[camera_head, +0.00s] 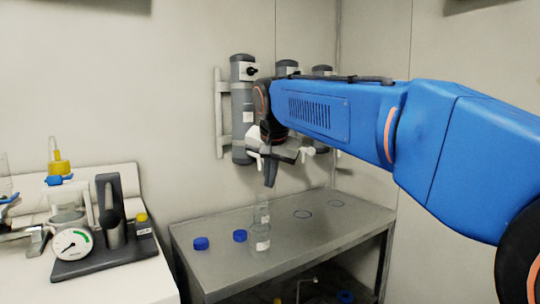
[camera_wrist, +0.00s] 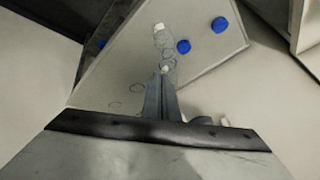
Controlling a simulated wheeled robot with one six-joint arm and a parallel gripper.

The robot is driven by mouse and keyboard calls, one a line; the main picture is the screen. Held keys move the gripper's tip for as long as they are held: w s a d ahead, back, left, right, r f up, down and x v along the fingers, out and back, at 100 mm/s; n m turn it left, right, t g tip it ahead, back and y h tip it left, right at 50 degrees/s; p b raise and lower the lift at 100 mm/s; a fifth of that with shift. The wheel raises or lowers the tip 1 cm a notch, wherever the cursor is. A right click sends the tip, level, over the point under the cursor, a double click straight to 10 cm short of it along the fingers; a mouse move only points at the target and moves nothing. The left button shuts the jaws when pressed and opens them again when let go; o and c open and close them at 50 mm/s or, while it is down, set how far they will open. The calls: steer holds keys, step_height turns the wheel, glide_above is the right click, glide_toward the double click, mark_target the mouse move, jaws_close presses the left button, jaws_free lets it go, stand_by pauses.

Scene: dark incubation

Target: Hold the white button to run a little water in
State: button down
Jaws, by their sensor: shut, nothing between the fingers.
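My gripper (camera_head: 271,181) is shut and empty, pointing down above the metal table in the head view. Its closed fingertips also show in the wrist view (camera_wrist: 163,78). A small white round piece (camera_wrist: 165,69) shows right at the fingertips there; I cannot tell whether it is the white button or whether they touch. White knob-like parts show beside the gripper at its left (camera_head: 253,155) and right (camera_head: 309,150). No running water is visible.
Grey cylinders (camera_head: 242,110) hang on the back wall, partly hidden by my arm. Two blue caps (camera_head: 201,243) (camera_head: 240,236) lie on the metal table (camera_head: 210,270). A bench at left holds a gauge (camera_head: 73,244) and glassware. The table's right side is clear, with ring marks.

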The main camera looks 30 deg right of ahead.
steer(key=w+d+r+m+h, duration=0.1)
steer(key=w+d+r+m, duration=0.5)
steer(key=w+d+r, duration=0.2)
step_height(320, 180, up, 3)
steer(key=shift+w+f+h, duration=0.15)
steer(key=shift+w+h, duration=0.15)
steer(key=shift+w, duration=0.6)
steer(key=shift+d+f, duration=0.1)
steer(key=shift+f, duration=0.05)
steer(key=w+d+f, duration=0.3)
steer(key=w+f, duration=0.4)
steer(key=w, duration=0.1)
steer(key=shift+w+d+f, duration=0.15)
steer(key=shift+w+f, duration=0.2)
steer(key=shift+w, duration=0.05)
steer(key=shift+w, duration=0.15)
